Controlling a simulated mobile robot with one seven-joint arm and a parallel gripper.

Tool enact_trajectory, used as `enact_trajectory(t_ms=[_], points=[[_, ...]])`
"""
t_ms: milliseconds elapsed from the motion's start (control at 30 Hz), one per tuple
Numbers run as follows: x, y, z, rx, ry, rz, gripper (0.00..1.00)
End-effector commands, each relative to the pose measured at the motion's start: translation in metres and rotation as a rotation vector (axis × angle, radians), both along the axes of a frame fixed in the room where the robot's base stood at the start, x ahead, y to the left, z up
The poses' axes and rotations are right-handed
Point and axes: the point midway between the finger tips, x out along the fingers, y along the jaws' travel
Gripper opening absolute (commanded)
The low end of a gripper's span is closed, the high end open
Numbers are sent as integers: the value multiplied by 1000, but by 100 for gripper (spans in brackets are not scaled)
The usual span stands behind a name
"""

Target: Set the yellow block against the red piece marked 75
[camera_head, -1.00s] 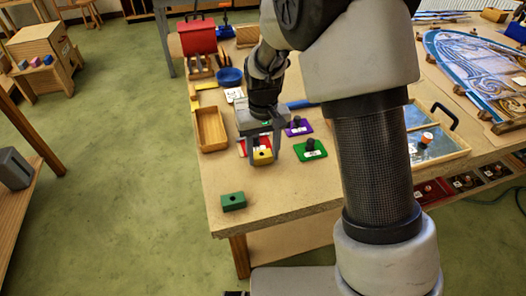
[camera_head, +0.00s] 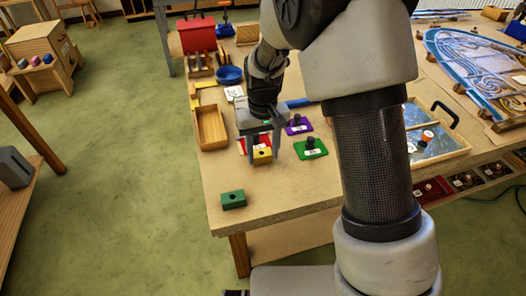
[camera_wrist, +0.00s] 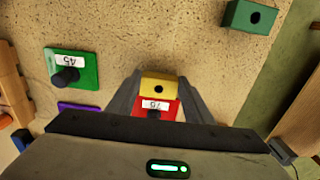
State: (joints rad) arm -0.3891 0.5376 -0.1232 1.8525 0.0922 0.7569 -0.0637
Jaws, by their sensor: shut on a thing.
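The yellow block (camera_head: 262,156) is between the fingers of my gripper (camera_head: 263,153), which are shut on it. It also shows in the wrist view (camera_wrist: 160,84), with a dark hole in its top. The red piece (camera_wrist: 172,108) lies directly beside the block, on the side toward my wrist; its white label is partly visible and its knob is mostly hidden.
A green block (camera_head: 233,200) with a hole stands near the table's front edge. A green knobbed piece (camera_head: 310,149) and a purple one (camera_head: 298,127) lie right of my gripper. A wooden tray (camera_head: 202,140) is to the left. The table front is mostly clear.

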Motion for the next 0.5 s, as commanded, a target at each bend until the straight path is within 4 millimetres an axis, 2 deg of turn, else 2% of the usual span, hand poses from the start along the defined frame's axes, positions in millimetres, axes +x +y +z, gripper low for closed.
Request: enact_trajectory(t_ms=[500], points=[[8, 2, 0, 0, 0, 0, 30]])
